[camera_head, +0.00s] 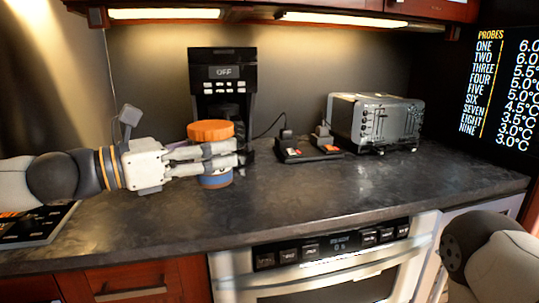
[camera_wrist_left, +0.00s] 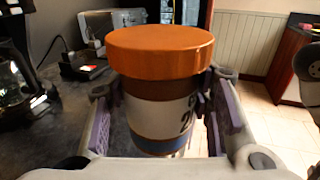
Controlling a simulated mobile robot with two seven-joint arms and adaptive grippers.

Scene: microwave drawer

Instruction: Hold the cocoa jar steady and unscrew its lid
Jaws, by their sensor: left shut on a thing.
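The cocoa jar (camera_wrist_left: 155,112) has a white label band between brown and blue bands. Its wide orange lid (camera_wrist_left: 160,50) sits on top. In the head view the jar (camera_head: 216,181) stands upright at the counter, in front of the coffee maker, with the orange lid (camera_head: 210,131) on it. My left gripper (camera_head: 240,155) comes in from the left and is shut around the jar's body below the lid. In the left wrist view its two fingers (camera_wrist_left: 160,125) flank the jar. At the right edge of the head view, part of my right arm shows; its gripper is out of frame.
A black coffee maker (camera_head: 222,75) stands behind the jar. A small black device with two plugs (camera_head: 308,150) and a silver toaster (camera_head: 375,121) stand to the right. The dark counter (camera_head: 340,190) is bare in front of them. A built-in microwave drawer (camera_head: 330,262) is below.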

